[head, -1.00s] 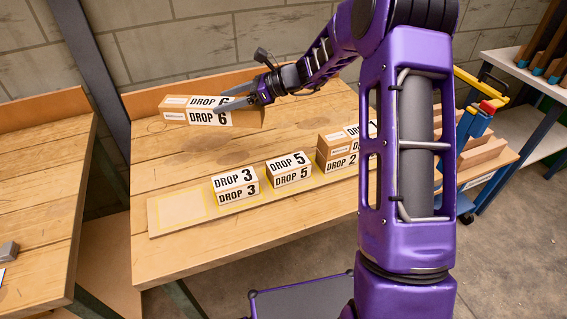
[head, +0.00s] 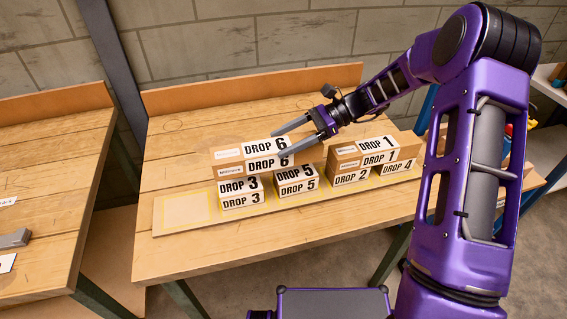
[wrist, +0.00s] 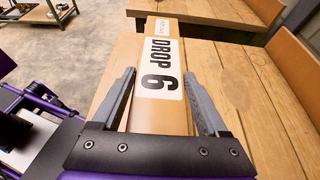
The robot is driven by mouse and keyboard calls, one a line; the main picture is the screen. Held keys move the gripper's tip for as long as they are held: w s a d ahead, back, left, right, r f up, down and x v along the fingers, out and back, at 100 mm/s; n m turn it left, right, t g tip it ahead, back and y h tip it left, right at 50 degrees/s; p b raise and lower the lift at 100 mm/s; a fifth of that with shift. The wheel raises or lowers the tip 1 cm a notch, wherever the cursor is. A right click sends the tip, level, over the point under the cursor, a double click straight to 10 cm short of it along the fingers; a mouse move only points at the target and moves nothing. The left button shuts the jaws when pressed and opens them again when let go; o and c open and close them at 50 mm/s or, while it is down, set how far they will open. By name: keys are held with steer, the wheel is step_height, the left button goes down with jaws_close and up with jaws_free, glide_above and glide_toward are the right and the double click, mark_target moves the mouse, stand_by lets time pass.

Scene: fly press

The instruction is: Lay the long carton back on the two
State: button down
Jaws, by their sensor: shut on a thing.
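My gripper (head: 297,138) is shut on the long DROP 6 carton (head: 247,160). In the wrist view the grey fingers lie along both sides of the carton (wrist: 158,72), which stretches away from the gripper. In the head view the carton is level and crosswise, over or just behind the short DROP 3 carton (head: 241,199) and DROP 5 carton (head: 297,186). These two stand apart with a gap between them, their labels still visible. I cannot tell whether the long carton touches them. Neither short carton can be made out in the wrist view.
To the right, the long DROP 1 carton (head: 378,157) lies across the DROP 2 carton (head: 350,179) and DROP 4 carton (head: 397,169). All stand on a wooden board (head: 170,213) with yellow outlines, its left end bare. The bench (head: 180,145) is clear behind and left.

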steer(key=shift+f, duration=2.8)
steer(key=shift+f+b, duration=0.1)
steer(key=shift+b, duration=0.2)
steer(key=shift+f, duration=0.15)
jaws_free()
steer(key=v, duration=1.2)
steer(key=shift+r, duration=0.25)
